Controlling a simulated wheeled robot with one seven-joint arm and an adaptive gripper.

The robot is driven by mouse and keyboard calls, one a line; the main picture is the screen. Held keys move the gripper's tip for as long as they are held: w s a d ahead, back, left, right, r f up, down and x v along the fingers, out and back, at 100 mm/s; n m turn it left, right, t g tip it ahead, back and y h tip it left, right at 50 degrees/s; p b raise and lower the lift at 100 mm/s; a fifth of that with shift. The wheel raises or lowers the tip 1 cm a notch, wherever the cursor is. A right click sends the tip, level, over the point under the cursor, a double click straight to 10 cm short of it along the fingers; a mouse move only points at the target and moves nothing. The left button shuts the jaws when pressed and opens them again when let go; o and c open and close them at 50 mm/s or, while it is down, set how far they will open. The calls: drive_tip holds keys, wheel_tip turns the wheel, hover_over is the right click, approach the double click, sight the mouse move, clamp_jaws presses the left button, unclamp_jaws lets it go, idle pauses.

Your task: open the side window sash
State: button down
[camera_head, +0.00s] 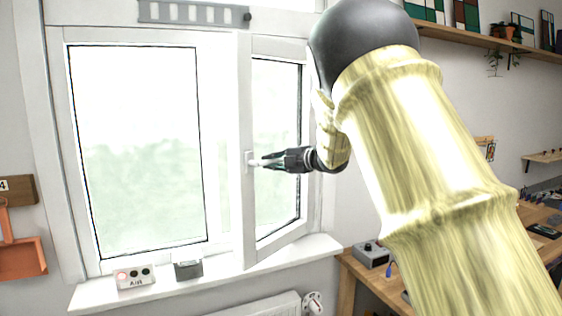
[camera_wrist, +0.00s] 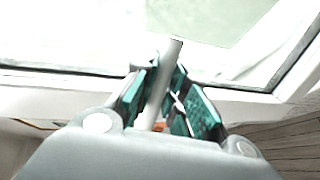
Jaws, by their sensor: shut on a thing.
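The side window sash (camera_head: 247,205) is the narrow right-hand sash in the head view. It stands ajar, its left edge swung out from the frame into the room. Its light handle (camera_head: 251,160) is on that left edge. My gripper (camera_head: 268,161) reaches in from the right and is shut on the handle. In the wrist view the pale handle bar (camera_wrist: 158,88) runs between the two green-padded fingers of my gripper (camera_wrist: 165,92). The sash's glass and white frame fill the top of that view. My arm hides part of the sash's right edge.
A white sill (camera_head: 215,272) runs below, bearing a small box with buttons (camera_head: 135,277) and a grey box (camera_head: 188,268). A radiator (camera_head: 265,306) with a valve is underneath. A wooden workbench (camera_head: 347,284) stands at right. An orange holder (camera_head: 22,258) hangs at left.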

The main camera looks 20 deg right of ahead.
drive_tip(key=shift+a, duration=0.1)
drive_tip(key=c, duration=1.4)
unclamp_jaws()
drive_tip(key=shift+w, duration=0.15)
drive_tip(key=shift+c, duration=0.2)
drive_tip(key=v, duration=1.2)
